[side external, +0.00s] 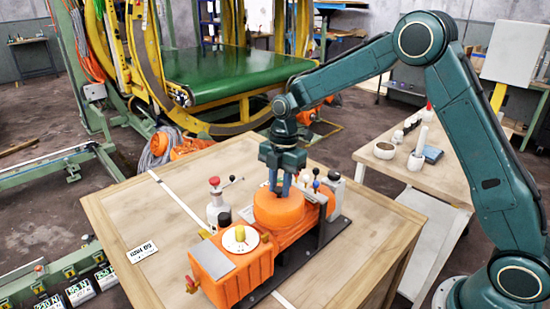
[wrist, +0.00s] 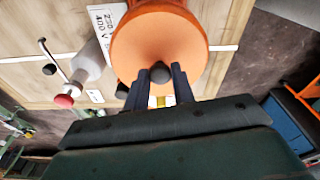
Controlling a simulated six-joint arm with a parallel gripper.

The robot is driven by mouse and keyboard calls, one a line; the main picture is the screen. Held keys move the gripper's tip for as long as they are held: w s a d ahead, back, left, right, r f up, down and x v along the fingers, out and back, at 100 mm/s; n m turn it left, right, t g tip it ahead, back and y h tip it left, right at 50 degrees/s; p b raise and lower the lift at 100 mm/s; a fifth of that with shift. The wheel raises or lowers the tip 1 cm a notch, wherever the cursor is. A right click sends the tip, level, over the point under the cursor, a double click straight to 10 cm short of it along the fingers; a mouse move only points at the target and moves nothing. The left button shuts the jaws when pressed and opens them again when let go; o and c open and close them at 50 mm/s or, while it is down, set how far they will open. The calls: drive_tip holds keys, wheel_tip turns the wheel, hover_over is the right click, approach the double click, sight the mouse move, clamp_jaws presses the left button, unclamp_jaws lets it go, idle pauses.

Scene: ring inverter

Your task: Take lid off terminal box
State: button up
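The round orange lid (side external: 278,208) tops an orange housing under my gripper. In the wrist view the lid (wrist: 150,42) is a flat orange disc with a dark round knob (wrist: 160,73) near its lower edge. My gripper (side external: 279,187) points down over the lid, its fingertips close to the top. In the wrist view my gripper's fingers (wrist: 160,80) stand one on each side of the knob, with little or no gap showing. I cannot tell if they touch it.
A lower orange box (side external: 235,262) with a white disc and yellow post adjoins the front. A red-topped white bottle-like part (side external: 216,202) with a lever stands left, and small knobs stand right. The wooden table (side external: 140,215) has free room left. A side bench (side external: 440,170) holds small containers.

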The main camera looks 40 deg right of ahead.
sight(290, 196)
clamp_jaws()
drive_tip(key=shift+r, duration=0.15)
wheel_tip(290, 196, up, 10)
idle(0.4)
drive_tip(key=shift+f, duration=0.2)
idle(0.5)
drive_tip(key=d+f+m, duration=0.1)
drive_tip(key=m, duration=0.7)
drive_tip(key=s+d+f+m+t+h, duration=0.1)
drive_tip(key=m, duration=0.6)
drive_tip(key=s+d+f+m, duration=0.1)
drive_tip(key=m, duration=0.7)
drive_tip(key=shift+s+d+f+m+t+h, duration=0.1)
drive_tip(key=shift+d+f+m+t+h, duration=0.05)
drive_tip(key=shift+m+t+h, duration=0.2)
